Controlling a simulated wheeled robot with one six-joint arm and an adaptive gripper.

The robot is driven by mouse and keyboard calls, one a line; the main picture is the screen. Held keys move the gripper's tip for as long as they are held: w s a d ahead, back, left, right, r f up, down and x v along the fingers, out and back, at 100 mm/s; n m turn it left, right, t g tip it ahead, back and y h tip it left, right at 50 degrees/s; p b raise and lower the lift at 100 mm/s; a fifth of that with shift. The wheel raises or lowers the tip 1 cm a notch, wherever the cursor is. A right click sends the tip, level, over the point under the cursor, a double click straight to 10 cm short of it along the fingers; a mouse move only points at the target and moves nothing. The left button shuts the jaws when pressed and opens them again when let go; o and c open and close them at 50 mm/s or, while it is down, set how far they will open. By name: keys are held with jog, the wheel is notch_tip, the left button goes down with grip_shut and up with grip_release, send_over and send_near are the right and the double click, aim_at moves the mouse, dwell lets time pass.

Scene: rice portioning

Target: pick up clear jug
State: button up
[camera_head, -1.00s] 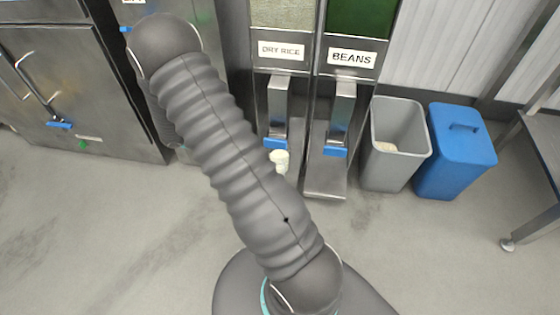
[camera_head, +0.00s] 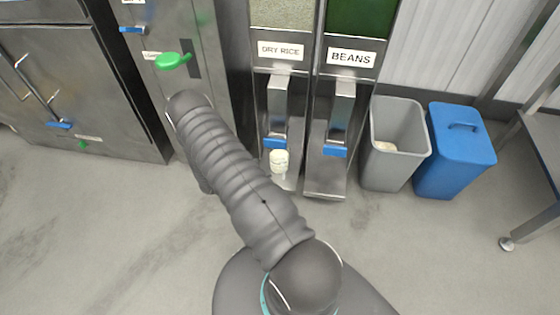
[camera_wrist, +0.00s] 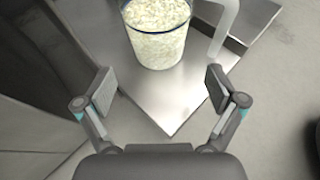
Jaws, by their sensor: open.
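The clear jug (camera_wrist: 158,42) holds white rice grains and stands upright on a flat metal tray, at the top of the wrist view; its upper part is cut off. Its pale handle (camera_wrist: 221,28) sticks out to the right. In the head view the jug (camera_head: 279,162) shows small and white under the dry rice dispenser (camera_head: 279,100). My gripper (camera_wrist: 160,90) is open and empty, its two pads spread wider than the jug's base. The jug lies ahead of the pads, apart from them. In the head view my arm hides the gripper.
The beans dispenser (camera_head: 342,100) stands right of the rice one. A grey bin (camera_head: 397,150) and a blue bin (camera_head: 456,155) stand further right. The floor in front is clear.

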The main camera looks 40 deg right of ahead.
aim_at(278, 163)
jog(key=x, duration=0.9)
jog(key=shift+w+d, duration=0.15)
jog(key=shift+d, duration=0.1)
jog(key=c, duration=1.5)
jog(key=shift+o, duration=0.2)
